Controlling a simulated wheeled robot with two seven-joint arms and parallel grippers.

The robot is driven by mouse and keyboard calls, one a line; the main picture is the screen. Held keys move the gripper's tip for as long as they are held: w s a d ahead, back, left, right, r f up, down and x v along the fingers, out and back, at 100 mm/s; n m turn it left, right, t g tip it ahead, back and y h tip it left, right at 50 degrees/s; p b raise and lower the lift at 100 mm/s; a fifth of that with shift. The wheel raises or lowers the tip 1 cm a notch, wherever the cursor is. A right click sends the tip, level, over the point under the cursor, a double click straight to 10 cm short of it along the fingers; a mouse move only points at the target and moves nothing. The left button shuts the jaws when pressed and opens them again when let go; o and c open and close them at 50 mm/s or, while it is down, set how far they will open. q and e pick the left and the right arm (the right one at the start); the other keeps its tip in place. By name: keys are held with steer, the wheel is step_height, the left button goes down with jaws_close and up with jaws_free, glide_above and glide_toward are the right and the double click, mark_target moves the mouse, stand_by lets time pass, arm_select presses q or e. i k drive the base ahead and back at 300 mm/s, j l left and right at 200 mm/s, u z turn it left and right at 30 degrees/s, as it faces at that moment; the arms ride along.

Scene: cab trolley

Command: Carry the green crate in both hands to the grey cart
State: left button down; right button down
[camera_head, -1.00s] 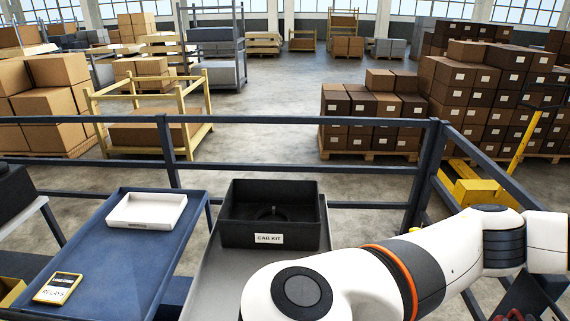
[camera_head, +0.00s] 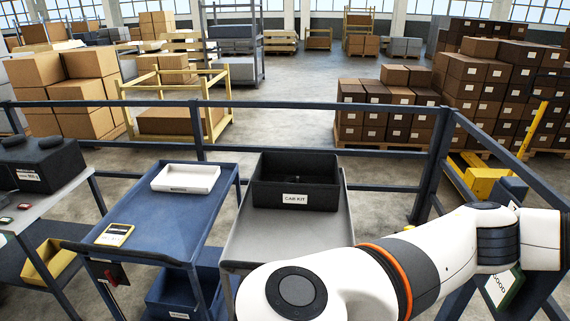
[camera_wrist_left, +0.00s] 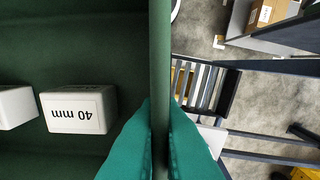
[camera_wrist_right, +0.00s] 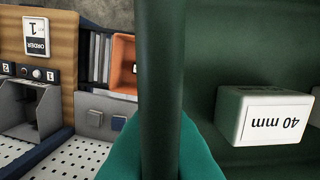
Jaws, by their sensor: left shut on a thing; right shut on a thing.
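The green crate (camera_wrist_left: 90,40) fills much of the left wrist view, and its wall also shows in the right wrist view (camera_wrist_right: 260,40). My left gripper (camera_wrist_left: 160,115) is shut on one crate wall, with a teal finger on each side. My right gripper (camera_wrist_right: 161,118) is shut on another wall of it. White blocks lie in the crate, one marked 40 mm (camera_wrist_left: 73,110). The crate does not show clearly in the head view. The grey cart (camera_head: 285,238) stands in the middle there, with a black CAB KIT bin (camera_head: 294,198) at its far end.
A blue cart (camera_head: 165,225) stands left of the grey cart, holding a white tray (camera_head: 186,178) and a relays box (camera_head: 115,235). A dark railing (camera_head: 290,150) runs behind the carts. The near part of the grey cart's top is bare.

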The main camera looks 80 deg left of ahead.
mark_target(292, 247)
steer(key=k+u, duration=0.5)
steer(key=u, duration=0.25)
steer(key=i+j+u, duration=0.1)
steer(key=u, duration=0.3)
steer(key=i+j+u, duration=0.15)
steer(key=u, duration=0.25)
steer(key=i+j+u, duration=0.15)
steer(key=u, duration=0.3)
steer(key=i+l+u, duration=0.1)
steer(key=i+u, duration=0.25)
steer(key=i+l+u, duration=0.3)
steer(key=i, duration=0.15)
